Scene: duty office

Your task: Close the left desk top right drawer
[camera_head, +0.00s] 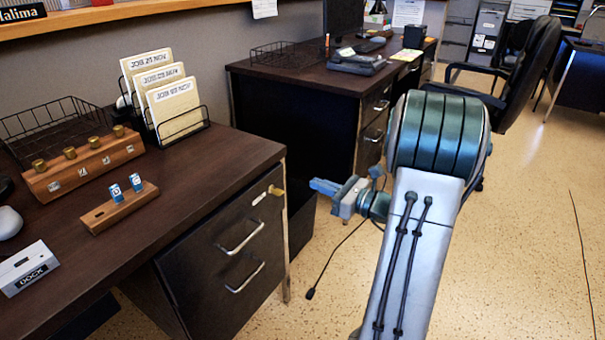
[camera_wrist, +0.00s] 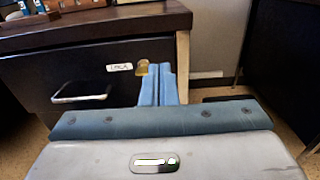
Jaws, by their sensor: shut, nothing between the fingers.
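The left desk (camera_head: 215,160) has a dark drawer unit at its right end. Its top right drawer (camera_head: 216,242) has a metal handle (camera_head: 241,238), a white label and a brass piece (camera_head: 277,190) near its upper right corner. The drawer front looks flush or nearly so; I cannot tell whether a small gap is left. My gripper (camera_head: 318,185) is shut and empty, to the right of the drawer front and pointing left at it. In the wrist view the blue fingers (camera_wrist: 159,70) overlap the drawer's right part beside the brass piece (camera_wrist: 142,67); contact cannot be told.
A second handle (camera_head: 246,277) sits below the first. File folders (camera_head: 173,105), a wooden block with brass knobs (camera_head: 85,163) and a dock (camera_head: 29,268) stand on the desk. A second desk (camera_head: 300,85) and black chair (camera_head: 522,65) stand behind.

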